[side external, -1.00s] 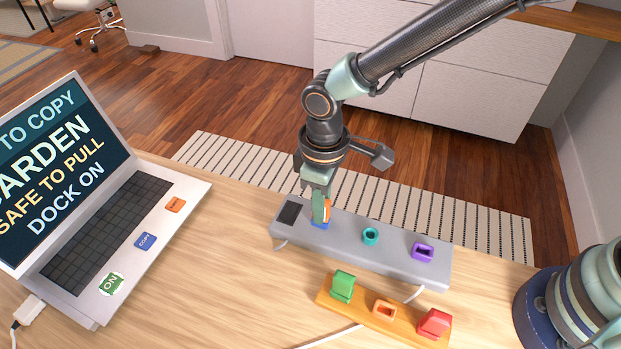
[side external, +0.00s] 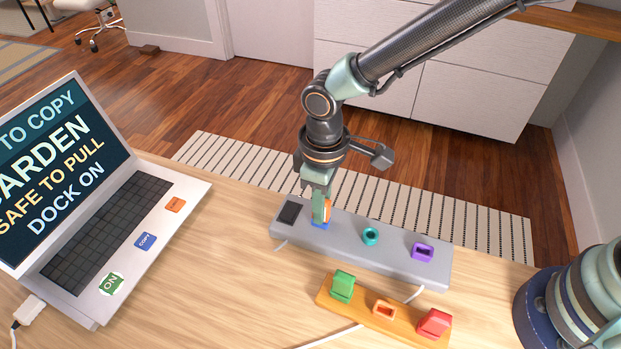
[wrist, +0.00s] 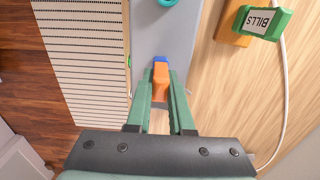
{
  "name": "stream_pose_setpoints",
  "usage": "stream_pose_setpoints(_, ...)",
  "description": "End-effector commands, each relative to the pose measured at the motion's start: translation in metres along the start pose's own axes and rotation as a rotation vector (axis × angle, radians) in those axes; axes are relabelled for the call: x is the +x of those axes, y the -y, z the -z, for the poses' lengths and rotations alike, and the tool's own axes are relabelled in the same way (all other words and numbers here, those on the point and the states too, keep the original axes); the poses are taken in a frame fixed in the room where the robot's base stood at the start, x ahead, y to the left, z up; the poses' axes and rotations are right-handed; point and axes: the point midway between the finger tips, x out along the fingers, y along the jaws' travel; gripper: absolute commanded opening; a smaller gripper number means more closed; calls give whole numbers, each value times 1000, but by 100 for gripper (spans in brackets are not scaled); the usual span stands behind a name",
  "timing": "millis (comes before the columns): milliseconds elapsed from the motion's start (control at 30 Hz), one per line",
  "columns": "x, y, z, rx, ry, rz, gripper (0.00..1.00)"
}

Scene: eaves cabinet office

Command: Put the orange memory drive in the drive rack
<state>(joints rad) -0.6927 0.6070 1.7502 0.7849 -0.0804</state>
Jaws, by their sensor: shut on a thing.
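The orange memory drive (side external: 327,209) stands at the blue socket (side external: 320,226) on the grey dock bar. My gripper (side external: 321,212) points down and is shut on the drive, its green fingers hiding much of it. In the wrist view the orange drive (wrist: 161,84) sits between the two fingers, with the blue socket (wrist: 160,60) just past it. I cannot tell how deep it sits. The drive rack (side external: 362,306) is a long orange-yellow base in front of the dock. It holds a green drive (side external: 343,285) and a red drive (side external: 434,323), with an empty orange slot (side external: 384,310) between them.
The grey dock (side external: 395,259) also has empty teal (side external: 371,236) and purple (side external: 423,253) sockets. A laptop (side external: 110,230) at the left reads "GARDEN", "SAFE TO PULL", "DOCK ON". A white cable (side external: 335,338) passes by the rack. Bare table lies between laptop and rack.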

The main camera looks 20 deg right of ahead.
Motion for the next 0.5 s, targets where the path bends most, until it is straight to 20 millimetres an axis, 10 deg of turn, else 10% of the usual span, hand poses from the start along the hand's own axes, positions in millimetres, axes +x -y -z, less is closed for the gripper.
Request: stream_pose_setpoints(500, -5, 0, 0, 0, 0, 0, 0)
